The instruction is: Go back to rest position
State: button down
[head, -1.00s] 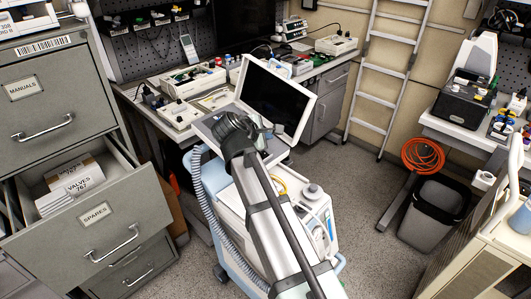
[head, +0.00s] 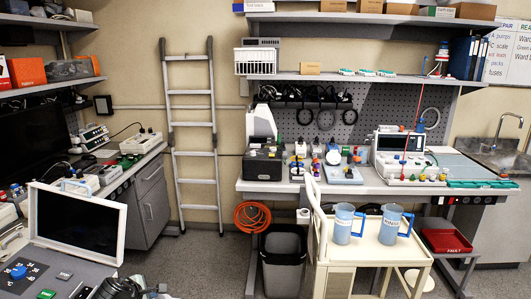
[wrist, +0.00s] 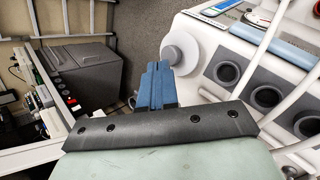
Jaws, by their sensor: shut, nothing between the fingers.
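My gripper (wrist: 157,88) shows in the wrist view with its two blue-grey fingers together and nothing between them. The fingers point up in the picture, beside a round white knob (wrist: 180,52) on a white machine (wrist: 225,60) with dark round ports. I cannot tell whether the fingers touch the knob. In the head view only a dark part of my arm shows at the bottom left edge, in front of the machine with the open white-framed screen (head: 75,230). My fingers cannot be made out there.
A white trolley (head: 385,254) with two blue jugs (head: 343,223) stands at the right. Behind it is a workbench (head: 420,188) with devices. A black bin (head: 283,262) stands on the floor, and a ladder (head: 192,135) leans on the wall. Some grey floor is clear between them.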

jog(key=w+d+f+m+g+h, duration=0.1)
jog(key=d+f+m+g, duration=0.15)
jog(key=d+f, duration=0.7)
jog(key=w+d+f+m+g+h, duration=0.1)
jog(key=w+d+f+m+h, duration=0.15)
jog(key=d+f, duration=0.75)
jog(key=s+d+f+m+g, duration=0.25)
jog(key=d+f, duration=0.25)
jog(key=d, duration=0.3)
jog(key=s+d+f+m+g, duration=0.1)
jog(key=s+d+f+m, duration=0.2)
jog(key=d+f, duration=0.4)
jog(key=s+d+f+m+g, duration=0.2)
jog(key=s+d+f+m, duration=0.15)
jog(key=s+d, duration=0.4)
jog(key=s+d+f+m+g, duration=0.3)
jog(key=s+d+f, duration=0.25)
jog(key=d, duration=0.25)
jog(key=s+d+f+m+g+y, duration=0.1)
jog(key=s+d+m+y, duration=0.1)
jog(key=s, duration=0.6)
jog(key=s+d+f+m+g+y, duration=0.1)
jog(key=s+d+f+m+g, duration=0.1)
jog(key=s, duration=0.6)
jog(key=shift+d+m+y, duration=0.35)
jog(key=shift+d+m, duration=0.3)
jog(key=shift+m, duration=0.55)
